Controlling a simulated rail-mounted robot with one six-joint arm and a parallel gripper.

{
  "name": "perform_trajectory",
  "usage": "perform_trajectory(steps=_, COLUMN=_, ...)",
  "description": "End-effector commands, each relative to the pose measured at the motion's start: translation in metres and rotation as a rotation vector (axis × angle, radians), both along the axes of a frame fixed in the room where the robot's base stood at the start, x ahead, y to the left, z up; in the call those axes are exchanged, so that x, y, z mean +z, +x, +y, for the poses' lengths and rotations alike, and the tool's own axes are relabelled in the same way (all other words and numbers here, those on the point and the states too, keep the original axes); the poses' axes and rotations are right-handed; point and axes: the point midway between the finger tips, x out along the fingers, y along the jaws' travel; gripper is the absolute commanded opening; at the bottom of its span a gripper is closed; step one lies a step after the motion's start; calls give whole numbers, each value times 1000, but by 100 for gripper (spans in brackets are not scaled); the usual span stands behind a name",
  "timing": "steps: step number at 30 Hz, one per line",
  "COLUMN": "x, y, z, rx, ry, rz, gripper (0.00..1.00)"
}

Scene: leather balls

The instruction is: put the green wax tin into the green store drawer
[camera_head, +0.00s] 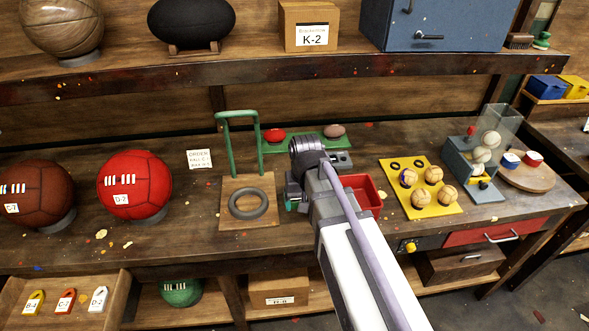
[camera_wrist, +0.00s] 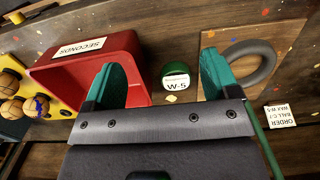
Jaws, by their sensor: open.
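The green wax tin (camera_wrist: 176,77) is a small round tin with a white label reading W-5, standing on the wooden bench in the wrist view. My gripper (camera_wrist: 163,82) is open, with a green finger on either side of the tin in that view. I cannot tell how far above the tin the fingers are. In the head view my gripper (camera_head: 296,200) is over the bench, mostly behind my arm, and I cannot make out the tin there. I see no green drawer in either view.
A red SECONDS bin (camera_head: 367,186) stands right beside my gripper; its wall (camera_wrist: 128,48) is close to one finger. A board with a dark ring (camera_head: 249,203) and green frame (camera_head: 225,140) is on the left. A red drawer (camera_head: 497,232) is at the bench's front right.

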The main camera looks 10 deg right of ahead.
Motion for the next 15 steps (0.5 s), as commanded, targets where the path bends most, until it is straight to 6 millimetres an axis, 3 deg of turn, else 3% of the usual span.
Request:
perform_trajectory(steps=1, x=0, y=-52, z=1, rx=41, ry=-4, rz=-16, gripper=81)
perform_trajectory(steps=4, x=0, y=-86, z=2, rx=103, ry=-11, rz=-40, gripper=81)
perform_trajectory(steps=12, x=0, y=-83, z=2, rx=114, ry=-12, rz=-44, gripper=100)
perform_trajectory(steps=15, x=0, y=-83, z=2, rx=113, ry=-12, rz=-43, gripper=100)
